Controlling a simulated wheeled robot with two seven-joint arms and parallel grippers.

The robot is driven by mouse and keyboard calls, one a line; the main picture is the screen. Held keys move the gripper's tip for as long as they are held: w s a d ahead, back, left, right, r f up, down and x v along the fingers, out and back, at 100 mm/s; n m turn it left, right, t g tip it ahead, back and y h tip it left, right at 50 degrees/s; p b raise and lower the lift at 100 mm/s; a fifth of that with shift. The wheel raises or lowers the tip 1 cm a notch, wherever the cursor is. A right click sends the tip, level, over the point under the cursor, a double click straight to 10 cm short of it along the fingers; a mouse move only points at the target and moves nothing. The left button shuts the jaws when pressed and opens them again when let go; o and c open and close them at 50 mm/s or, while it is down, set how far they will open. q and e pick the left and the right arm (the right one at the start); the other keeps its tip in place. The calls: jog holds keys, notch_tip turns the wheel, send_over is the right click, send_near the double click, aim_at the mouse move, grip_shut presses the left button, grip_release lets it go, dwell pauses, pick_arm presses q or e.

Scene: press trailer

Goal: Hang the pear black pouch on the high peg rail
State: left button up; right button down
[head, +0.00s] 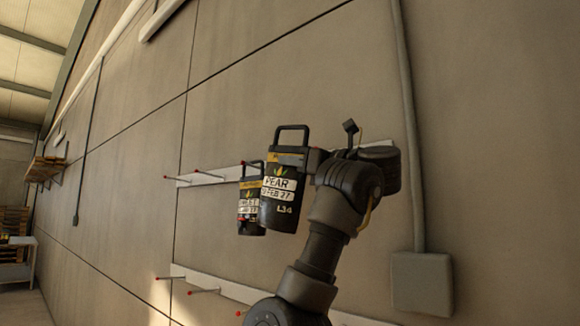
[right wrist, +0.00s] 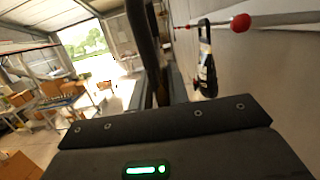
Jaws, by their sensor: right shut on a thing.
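The black pear pouch (head: 283,190), with a white PEAR label, a leaf mark and a loop handle on top, is upright in the head view. My right gripper (head: 313,160) is shut on its upper right side. The high peg rail (head: 208,177), a pale strip with red-tipped pegs, runs behind the pouch, which hides part of it. In the right wrist view a red-tipped peg (right wrist: 240,22) shows close by at the upper right. I cannot tell whether the handle touches a peg. My left gripper is not in view.
Another black pouch (head: 250,205) hangs just left of and behind the held one; it likely also shows in the right wrist view (right wrist: 206,72). A lower peg rail (head: 230,290) runs below. A grey wall box (head: 421,283) with a conduit is at right.

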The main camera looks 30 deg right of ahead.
jog(key=shift+s+f, duration=0.35)
jog(key=shift+s, duration=0.05)
jog(key=shift+s+b, duration=0.35)
jog(key=shift+w+f, duration=0.1)
jog(key=shift+w, duration=0.4)
jog(key=shift+w+d, duration=0.1)
jog(key=shift+w, duration=0.1)
jog(key=shift+d, duration=0.15)
jog(key=shift+s+d+p, duration=0.2)
jog(key=shift+d+p, duration=0.25)
jog(key=shift+p, duration=0.05)
pick_arm(q)
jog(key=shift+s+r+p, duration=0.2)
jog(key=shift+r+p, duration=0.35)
jog(key=shift+p, duration=0.25)
pick_arm(e)
jog(key=d, duration=0.2)
jog(key=w+d, duration=0.1)
jog(key=shift+w+d+f, duration=0.1)
jog(key=shift+d+f, duration=0.15)
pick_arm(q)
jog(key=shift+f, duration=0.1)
